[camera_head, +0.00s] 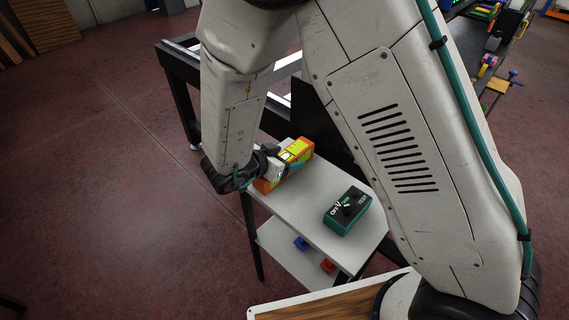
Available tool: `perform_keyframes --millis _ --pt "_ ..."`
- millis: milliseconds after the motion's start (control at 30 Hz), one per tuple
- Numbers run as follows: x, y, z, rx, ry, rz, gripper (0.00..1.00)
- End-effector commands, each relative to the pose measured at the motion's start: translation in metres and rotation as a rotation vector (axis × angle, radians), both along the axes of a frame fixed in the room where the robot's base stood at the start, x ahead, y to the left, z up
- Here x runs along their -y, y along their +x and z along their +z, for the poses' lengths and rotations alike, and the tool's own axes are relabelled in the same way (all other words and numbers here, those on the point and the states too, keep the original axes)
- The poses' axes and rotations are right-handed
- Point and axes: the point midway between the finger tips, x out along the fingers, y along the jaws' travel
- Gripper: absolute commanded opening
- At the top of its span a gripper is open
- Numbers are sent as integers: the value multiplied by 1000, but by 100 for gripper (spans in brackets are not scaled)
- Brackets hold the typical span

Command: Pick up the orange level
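The orange level (304,148) is an orange block with yellow-green panels. It lies on the top shelf of a small white side table, near that shelf's far left part. My gripper (289,168) is at the level, over its middle, and hides part of it. The level's ends show on both sides of the gripper. The fingers are small and partly hidden, so I cannot tell whether they are open or shut on it, or whether the level touches the shelf.
A green and black box (347,211) stands on the white shelf (296,211), right of the level. Blue (301,243) and red (327,265) items lie on the lower shelf. A dark-framed table (176,68) stands behind. A wooden board (335,311) is at the bottom. Floor at left is clear.

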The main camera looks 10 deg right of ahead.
Motion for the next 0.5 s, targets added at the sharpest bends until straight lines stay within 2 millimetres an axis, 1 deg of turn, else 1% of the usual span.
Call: perform_keyframes --millis 33,67,100,167,200,233,500 --pt "0 0 0 0 0 0 54" --pt "0 0 0 0 0 0 46" --pt "0 0 0 0 0 0 35" --pt "0 0 0 0 0 0 18" --pt "0 0 0 0 0 0 7" --pt "0 0 1 1 0 0 2" --pt "0 0 3 2 0 0 2"
